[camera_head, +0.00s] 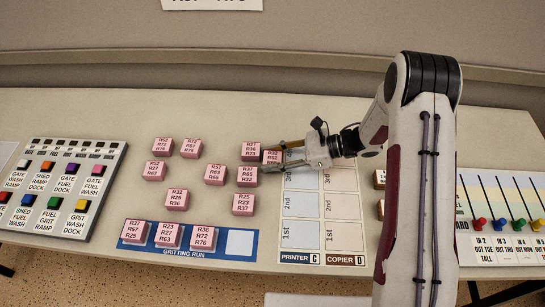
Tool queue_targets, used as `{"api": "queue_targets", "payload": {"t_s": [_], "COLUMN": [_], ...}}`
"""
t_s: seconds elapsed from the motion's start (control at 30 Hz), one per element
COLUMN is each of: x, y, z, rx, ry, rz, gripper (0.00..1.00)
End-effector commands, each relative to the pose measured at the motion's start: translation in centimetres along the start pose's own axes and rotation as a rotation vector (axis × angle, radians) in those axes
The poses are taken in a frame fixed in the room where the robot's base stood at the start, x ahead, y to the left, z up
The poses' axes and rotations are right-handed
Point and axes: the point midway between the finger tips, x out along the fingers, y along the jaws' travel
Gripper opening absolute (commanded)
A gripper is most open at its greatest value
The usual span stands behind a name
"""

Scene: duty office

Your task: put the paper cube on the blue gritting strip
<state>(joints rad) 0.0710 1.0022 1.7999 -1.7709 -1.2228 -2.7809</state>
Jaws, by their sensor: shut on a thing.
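My gripper (274,157) comes in from the right and is shut on a pink paper cube (271,157) with printed codes. The fingers cover part of this cube. It is close beside other pink cubes, at the upper left edge of the printer sheet; I cannot tell whether it is lifted. The blue gritting strip (190,254), marked "GRITTING RUN", lies at the front of the table. Three pink cubes, the left one (135,232), the middle one (169,235) and the right one (203,238), sit on it. Its rightmost white square (239,242) is bare.
Several loose pink cubes, such as one at the front (243,204), stand between the strip and my gripper. A button panel (107,170) is at the left. The printer and copier sheet (301,234) lies right of the strip. A slider panel (500,205) is at the far right.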

Motion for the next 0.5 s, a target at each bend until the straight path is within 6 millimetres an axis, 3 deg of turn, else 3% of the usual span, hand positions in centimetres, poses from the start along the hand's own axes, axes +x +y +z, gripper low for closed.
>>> {"api": "queue_targets", "payload": {"t_s": [0.33, 0.37, 0.4, 0.5], "x": [0.11, 0.12, 0.1, 0.1], "y": [0.0, -0.01, -0.01, 0.0], "z": [-0.25, -0.28, -0.25, -0.25], "rx": [0.0, 0.0, 0.0, 0.0], "ry": [0.0, 0.0, 0.0, 0.0], "rz": [0.0, 0.0, 0.0, 0.0], "gripper": [0.14, 0.38, 0.48, 0.52]}}
